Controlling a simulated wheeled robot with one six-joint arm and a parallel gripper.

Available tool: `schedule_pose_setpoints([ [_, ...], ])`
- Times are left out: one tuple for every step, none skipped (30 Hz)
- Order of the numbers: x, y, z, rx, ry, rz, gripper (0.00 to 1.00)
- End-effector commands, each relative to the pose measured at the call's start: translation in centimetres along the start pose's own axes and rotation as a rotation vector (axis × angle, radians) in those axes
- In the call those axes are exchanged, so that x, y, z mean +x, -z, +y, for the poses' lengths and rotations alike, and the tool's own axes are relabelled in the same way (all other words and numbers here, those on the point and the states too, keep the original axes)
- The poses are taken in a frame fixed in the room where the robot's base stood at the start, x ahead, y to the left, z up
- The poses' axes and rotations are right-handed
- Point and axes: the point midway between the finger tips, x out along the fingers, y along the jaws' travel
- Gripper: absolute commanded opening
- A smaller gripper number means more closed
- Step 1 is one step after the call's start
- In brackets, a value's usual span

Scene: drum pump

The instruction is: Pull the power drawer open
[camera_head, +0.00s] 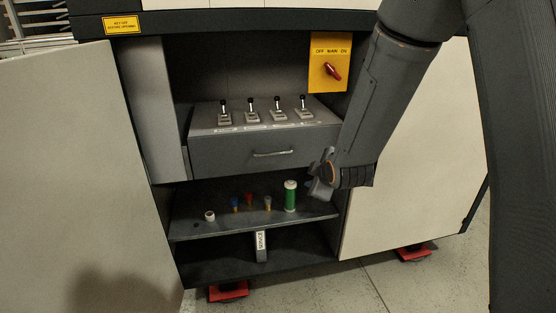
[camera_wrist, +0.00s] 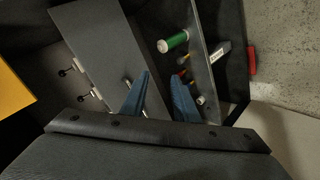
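The power drawer (camera_head: 225,158) is a dark grey front below a row of small levers, inside the open cabinet. No gap shows around its front. Its bar handle (camera_head: 273,154) is metal and sits mid-front. My gripper (camera_head: 320,182) is near the drawer's lower right, apart from the handle. In the wrist view my gripper (camera_wrist: 160,80) shows two blue fingers with a gap between them and nothing held. The drawer front (camera_wrist: 100,40) fills the upper left there, and part of the handle (camera_wrist: 128,83) shows beside the left finger, partly hidden.
Several levers (camera_head: 251,110) stand above the drawer. A yellow switch panel (camera_head: 330,62) with a red knob is at upper right. Below, a shelf (camera_head: 190,229) holds a green cylinder (camera_head: 290,197) and small coloured parts. Open doors (camera_head: 60,170) flank the cabinet.

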Motion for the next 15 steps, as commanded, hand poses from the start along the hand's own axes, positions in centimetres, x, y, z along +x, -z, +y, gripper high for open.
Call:
schedule_pose_setpoints([
  [2.0,1.4,0.0,-0.097,-0.053,0.051,0.28],
  [2.8,2.4,0.3,-0.156,-0.092,0.081,0.28],
  [3.7,3.6,0.7,-0.23,-0.143,0.117,0.28],
  [4.2,4.4,0.9,-0.279,-0.178,0.139,0.28],
  [4.7,5.2,1.1,-0.325,-0.213,0.159,0.28],
  [5.1,6.1,1.3,-0.378,-0.255,0.181,0.28],
  [5.4,6.7,1.4,-0.412,-0.283,0.194,0.28],
  [5.6,7.2,1.5,-0.441,-0.309,0.205,0.28],
  [5.8,7.8,1.6,-0.473,-0.337,0.216,0.28],
  [5.9,8.1,1.7,-0.493,-0.355,0.223,0.28],
  [6.0,8.4,1.7,-0.509,-0.369,0.228,0.28],
  [6.1,8.7,1.8,-0.524,-0.384,0.233,0.28],
  [6.2,8.8,1.9,-0.532,-0.391,0.235,0.28],
  [6.4,9.0,1.9,-0.538,-0.396,0.237,0.28],
  [6.7,9.2,2.1,-0.542,-0.401,0.238,0.28],
])
